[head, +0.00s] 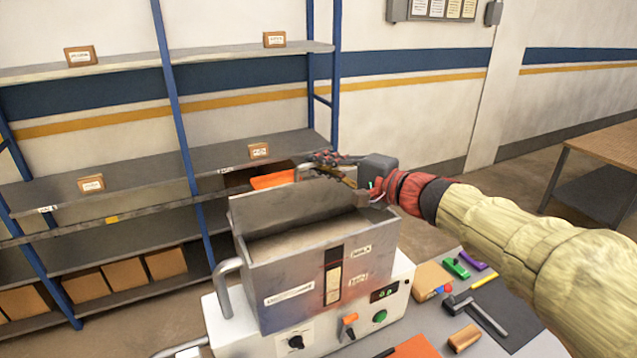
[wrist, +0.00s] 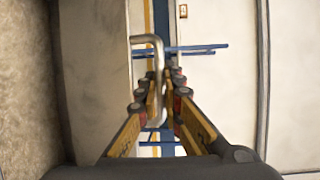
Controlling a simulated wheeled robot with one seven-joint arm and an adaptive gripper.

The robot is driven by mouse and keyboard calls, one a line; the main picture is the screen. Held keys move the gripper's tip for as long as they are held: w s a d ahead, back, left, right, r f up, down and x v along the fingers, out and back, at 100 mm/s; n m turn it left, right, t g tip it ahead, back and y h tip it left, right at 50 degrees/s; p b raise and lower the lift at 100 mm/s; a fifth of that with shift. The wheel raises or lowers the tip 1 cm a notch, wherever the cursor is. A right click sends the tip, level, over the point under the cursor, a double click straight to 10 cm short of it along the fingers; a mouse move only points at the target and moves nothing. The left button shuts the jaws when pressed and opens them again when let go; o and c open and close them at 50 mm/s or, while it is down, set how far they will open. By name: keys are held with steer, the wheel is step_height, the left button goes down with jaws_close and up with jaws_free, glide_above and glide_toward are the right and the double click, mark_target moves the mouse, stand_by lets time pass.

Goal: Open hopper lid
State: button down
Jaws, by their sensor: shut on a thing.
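The hopper (head: 290,270) is a grey metal box on a white machine base.
The machine's front has a black knob (head: 296,342), an orange switch and a green button. Tools and blocks lie on the grey table (head: 480,342) to the right. Blue-post shelving (head: 120,178) stands behind. A wooden table (head: 600,145) is at far right.

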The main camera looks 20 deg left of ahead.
mark_target(332, 180)
steer(key=s+d+b, duration=0.1)
steer(key=b, duration=0.4)
steer(key=d+f+y+b, duration=0.1)
steer(key=b, duration=0.4)
steer(key=s+d+n+y+b, duration=0.1)
steer(key=b, duration=0.4)
steer(key=shift+s+d+f+t, duration=0.2)
steer(key=shift+s+f+t, duration=0.1)
steer(key=shift+s+f, duration=0.1)
steer(key=shift+d+b, duration=0.1)
steer(key=shift+b, duration=0.2)
steer(key=c, duration=2.2)
jaws_free()
steer(key=v, duration=1.2)
steer(key=shift+f, duration=0.15)
